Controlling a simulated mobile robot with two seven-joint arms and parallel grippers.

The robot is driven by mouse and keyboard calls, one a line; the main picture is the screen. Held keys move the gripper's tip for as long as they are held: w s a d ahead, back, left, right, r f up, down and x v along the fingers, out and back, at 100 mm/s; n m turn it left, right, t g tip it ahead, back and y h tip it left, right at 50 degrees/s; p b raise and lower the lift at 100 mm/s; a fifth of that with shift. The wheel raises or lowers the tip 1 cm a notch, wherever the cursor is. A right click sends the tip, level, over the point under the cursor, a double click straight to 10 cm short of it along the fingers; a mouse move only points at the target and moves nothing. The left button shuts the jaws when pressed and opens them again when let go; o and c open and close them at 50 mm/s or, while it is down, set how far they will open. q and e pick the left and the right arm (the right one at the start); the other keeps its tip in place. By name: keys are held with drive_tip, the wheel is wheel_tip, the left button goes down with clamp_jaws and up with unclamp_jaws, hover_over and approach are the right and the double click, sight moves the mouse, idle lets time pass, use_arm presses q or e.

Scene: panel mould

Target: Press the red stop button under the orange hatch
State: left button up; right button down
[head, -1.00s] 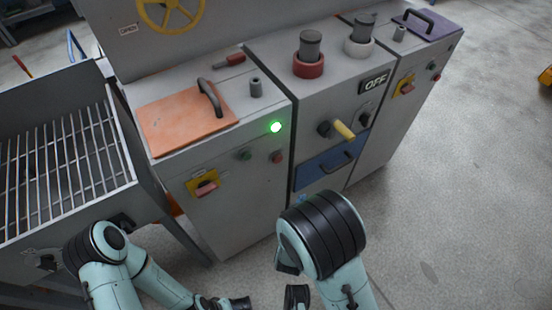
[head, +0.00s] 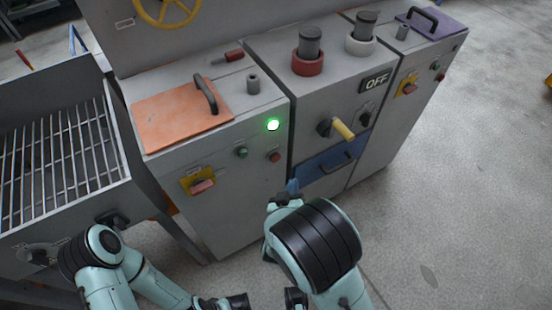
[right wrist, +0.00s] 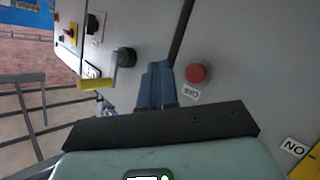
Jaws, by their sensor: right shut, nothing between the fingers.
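The orange hatch (head: 180,112) lies closed on top of the left cabinet, its dark handle upright. Below it, on the cabinet front, the red stop button (head: 275,156) sits to the right of a green button (head: 242,152). The red button also shows in the right wrist view (right wrist: 198,73), beside an OFF label. My right gripper (head: 292,187) is shut and empty, below and slightly right of the button in the head view. Its blue fingertips (right wrist: 158,70) are beside the button in the wrist view, apart from it in the picture.
A lit green lamp (head: 272,125) is above the red button. A yellow-and-red switch (head: 198,181) is lower left. The middle cabinet has a yellow-handled lever (head: 342,130) and a blue drawer (head: 333,163). Another red button is on the far right cabinet (head: 441,77).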

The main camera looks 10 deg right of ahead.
sight(275, 158)
drive_tip(key=w+a, duration=0.2)
drive_tip(key=w, duration=0.4)
drive_tip(key=shift+w+a, duration=0.1)
idle(2.0)
drive_tip(key=shift+w+a+p, duration=0.15)
drive_tip(key=shift+w+p, duration=0.2)
drive_tip(key=shift+w, duration=0.05)
